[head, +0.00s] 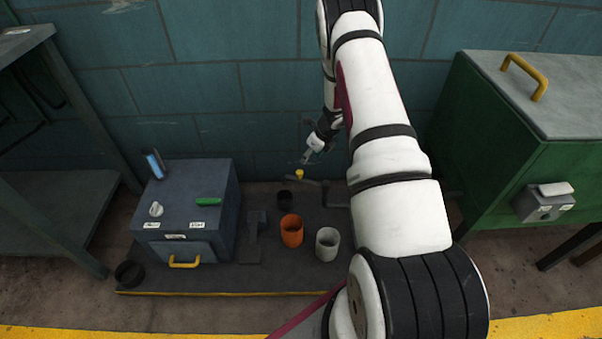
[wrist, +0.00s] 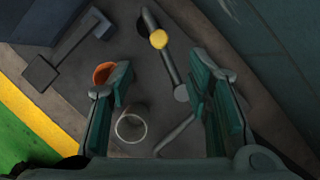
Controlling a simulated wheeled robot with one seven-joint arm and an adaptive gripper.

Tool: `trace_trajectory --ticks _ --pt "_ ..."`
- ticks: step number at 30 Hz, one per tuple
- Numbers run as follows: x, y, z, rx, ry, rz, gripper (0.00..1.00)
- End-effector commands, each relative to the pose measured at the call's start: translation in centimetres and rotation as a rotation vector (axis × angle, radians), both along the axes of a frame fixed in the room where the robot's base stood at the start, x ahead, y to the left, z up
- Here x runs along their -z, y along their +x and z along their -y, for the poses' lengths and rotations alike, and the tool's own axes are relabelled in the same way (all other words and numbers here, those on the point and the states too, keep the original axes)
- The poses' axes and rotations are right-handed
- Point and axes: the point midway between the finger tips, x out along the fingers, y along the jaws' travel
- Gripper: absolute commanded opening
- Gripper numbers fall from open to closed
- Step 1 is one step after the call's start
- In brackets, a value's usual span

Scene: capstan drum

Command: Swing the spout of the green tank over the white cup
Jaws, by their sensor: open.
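The white cup (head: 328,243) stands upright on the dark mat, right of the orange cup; it also shows in the wrist view (wrist: 131,123). A dark grey spout-like bar with a yellow knob (head: 299,174) lies behind the cups. In the wrist view the yellow knob (wrist: 158,39) sits on this bar, which runs down to a round grey pivot (wrist: 181,94). My gripper (head: 306,157) is open and empty, above and apart from the knob. In the wrist view the knob shows beyond my open fingertips (wrist: 160,80). I cannot pick out the tank's body; my arm hides part there.
The orange cup (head: 291,231) and a black cup (head: 285,199) stand near the bar. A blue-grey box (head: 190,222) with a yellow handle is at left. A green cabinet (head: 490,150) stands at right. The teal wall (head: 230,80) is close behind.

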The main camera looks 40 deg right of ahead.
Motion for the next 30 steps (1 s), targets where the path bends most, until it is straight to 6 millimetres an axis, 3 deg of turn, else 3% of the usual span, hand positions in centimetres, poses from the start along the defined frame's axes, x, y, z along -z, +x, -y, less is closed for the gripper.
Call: trace_trajectory --ticks 18,30 --pt "10.3 4.0 -1.0 -0.006 -0.001 -0.001 0.45" --pt "12.0 4.8 -1.1 -0.005 -0.001 -0.001 0.45"
